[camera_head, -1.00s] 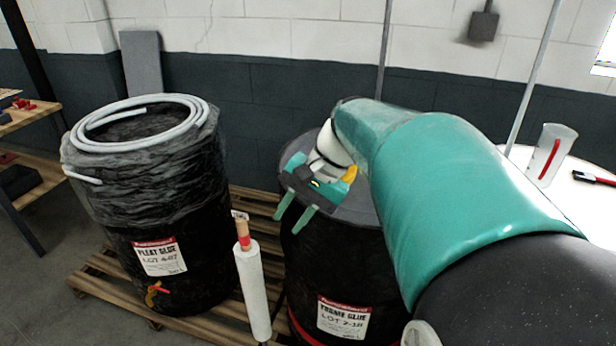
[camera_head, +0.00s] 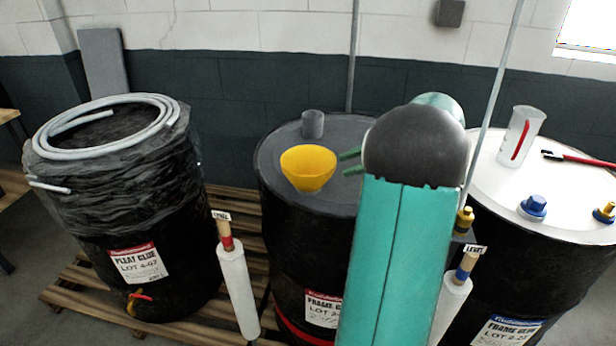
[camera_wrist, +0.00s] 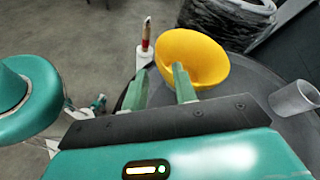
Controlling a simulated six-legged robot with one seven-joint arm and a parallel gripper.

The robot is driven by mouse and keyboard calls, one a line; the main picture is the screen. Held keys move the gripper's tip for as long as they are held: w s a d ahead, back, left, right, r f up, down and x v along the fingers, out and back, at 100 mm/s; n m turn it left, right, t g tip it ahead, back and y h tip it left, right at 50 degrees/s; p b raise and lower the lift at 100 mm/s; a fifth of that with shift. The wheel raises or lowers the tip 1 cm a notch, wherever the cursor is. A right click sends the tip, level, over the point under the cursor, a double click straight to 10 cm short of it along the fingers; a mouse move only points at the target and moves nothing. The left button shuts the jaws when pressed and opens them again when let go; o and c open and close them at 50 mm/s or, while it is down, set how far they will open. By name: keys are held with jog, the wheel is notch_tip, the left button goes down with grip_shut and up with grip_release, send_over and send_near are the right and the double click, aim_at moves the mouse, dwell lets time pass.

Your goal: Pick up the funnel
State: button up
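The yellow funnel (camera_head: 308,168) sits wide mouth up on the dark lid of the middle drum (camera_head: 272,150), near its front left. It also shows in the wrist view (camera_wrist: 195,60), just beyond the fingers. My gripper (camera_head: 349,162) is just right of the funnel, with its green fingertips pointing left towards it. In the wrist view my gripper (camera_wrist: 160,84) is open and empty, its fingers spread apart. One finger overlaps the funnel's near edge in that picture; I cannot tell whether it touches. The funnel's lower part is hidden.
A grey cup (camera_head: 313,124) stands behind the funnel on the same lid. A hose-topped drum (camera_head: 120,210) stands left. A white-topped drum (camera_head: 500,180) at right holds a clear jug (camera_head: 521,136). Wrapped rolls (camera_head: 238,290) stand in front. A thin pole rises near my arm.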

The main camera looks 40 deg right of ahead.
aim_at(317, 175)
jog(key=x, duration=0.9)
jog(key=shift+r, duration=0.1)
jog(key=shift+s, duration=0.1)
grip_shut()
